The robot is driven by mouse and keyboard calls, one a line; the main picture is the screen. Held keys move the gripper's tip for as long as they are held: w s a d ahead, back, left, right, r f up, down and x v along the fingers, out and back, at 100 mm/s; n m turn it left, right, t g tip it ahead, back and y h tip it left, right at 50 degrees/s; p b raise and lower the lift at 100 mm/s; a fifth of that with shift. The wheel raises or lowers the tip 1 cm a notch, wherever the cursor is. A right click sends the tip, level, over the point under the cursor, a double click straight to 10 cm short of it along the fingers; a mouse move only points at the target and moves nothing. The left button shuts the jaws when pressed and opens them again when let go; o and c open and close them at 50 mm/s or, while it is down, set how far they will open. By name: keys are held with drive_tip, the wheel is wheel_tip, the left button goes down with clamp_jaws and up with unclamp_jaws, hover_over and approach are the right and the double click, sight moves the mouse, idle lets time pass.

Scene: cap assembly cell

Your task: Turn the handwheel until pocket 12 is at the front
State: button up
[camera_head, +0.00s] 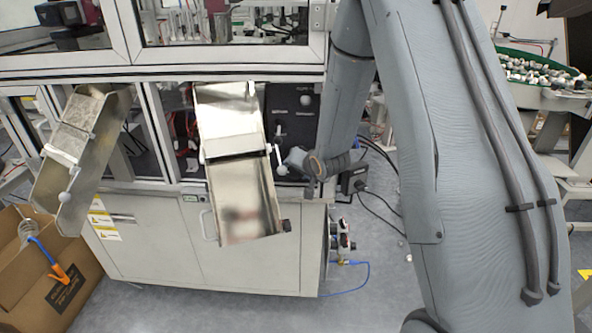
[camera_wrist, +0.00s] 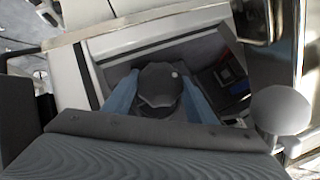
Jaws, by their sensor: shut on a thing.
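In the wrist view, a dark, many-sided knob (camera_wrist: 160,84) with a white dot near its upper right edge sits between the two blue fingers of my gripper (camera_wrist: 161,97). The fingers are shut on it from both sides. I take this knob to be the handwheel; its lower part is hidden. In the head view, my arm reaches down in front of the machine's right side, and the fingers and knob cannot be made out there. No pocket or pocket number can be read in either view.
A metal chute (camera_head: 240,160) stands close left of my wrist; a second chute (camera_head: 80,150) is further left. A pale ball knob (camera_wrist: 280,110) is near my gripper at the right. A cardboard box (camera_head: 35,275) stands at lower left. Cables lie on the floor right of the cabinet (camera_head: 255,265).

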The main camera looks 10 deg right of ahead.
idle(0.4)
drive_tip(key=o, duration=1.1)
drive_tip(key=shift+c, duration=0.2)
